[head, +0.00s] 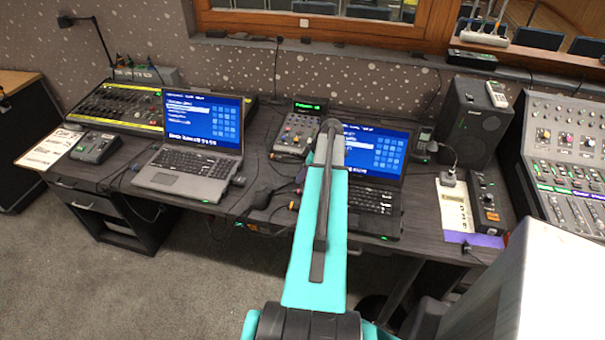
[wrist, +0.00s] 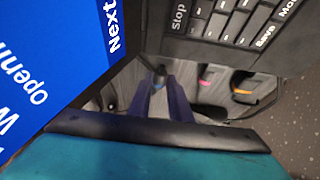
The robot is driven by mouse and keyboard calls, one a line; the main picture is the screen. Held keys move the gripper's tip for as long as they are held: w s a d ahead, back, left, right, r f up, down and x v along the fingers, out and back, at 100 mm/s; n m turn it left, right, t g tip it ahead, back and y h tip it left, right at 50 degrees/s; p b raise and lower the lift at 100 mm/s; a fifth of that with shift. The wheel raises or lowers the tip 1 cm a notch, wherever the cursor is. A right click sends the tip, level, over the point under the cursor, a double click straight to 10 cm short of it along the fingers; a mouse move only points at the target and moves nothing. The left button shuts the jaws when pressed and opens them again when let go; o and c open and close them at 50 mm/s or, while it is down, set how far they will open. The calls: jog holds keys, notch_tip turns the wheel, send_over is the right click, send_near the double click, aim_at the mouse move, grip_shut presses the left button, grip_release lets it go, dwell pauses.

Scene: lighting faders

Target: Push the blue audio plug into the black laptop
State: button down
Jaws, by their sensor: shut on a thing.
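The black laptop (head: 374,175) stands open right of centre on the desk in the head view, partly hidden behind my teal arm. In the wrist view its keyboard (wrist: 235,22) is at the upper right and its blue screen (wrist: 50,60) at the left. My gripper (wrist: 158,80) has two dark purple-blue fingers beside the laptop's side edge. It is shut on the blue audio plug (wrist: 159,71), of which only a small, dim bit shows between the fingertips. I see a gap between plug and laptop edge, but the socket cannot be made out.
An orange-marked plug (wrist: 241,91) and a pink-marked plug (wrist: 206,76) sit along the laptop's edge, close to my fingers. A grey laptop (head: 190,150) stands to the left. A small mixer (head: 300,130) is behind. Loose cables and a dark mouse-like object (head: 262,198) lie between the laptops.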

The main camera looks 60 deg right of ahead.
jog(key=shift+s+d+b, duration=0.2)
jog(key=shift+s+b, duration=0.2)
jog(key=shift+s, duration=0.25)
jog(key=shift+s+d+b, duration=0.2)
jog(key=shift+s+b, duration=0.2)
jog(key=shift+s, duration=0.25)
dwell(2.7)
jog(key=c, duration=1.5)
grip_release()
jog(key=shift+c, duration=0.2)
jog(key=shift+r, duration=0.1)
jog(key=b+v, duration=0.3)
jog(key=v, duration=1)
jog(key=shift+s+r, duration=0.15)
jog(key=shift+r, duration=0.15)
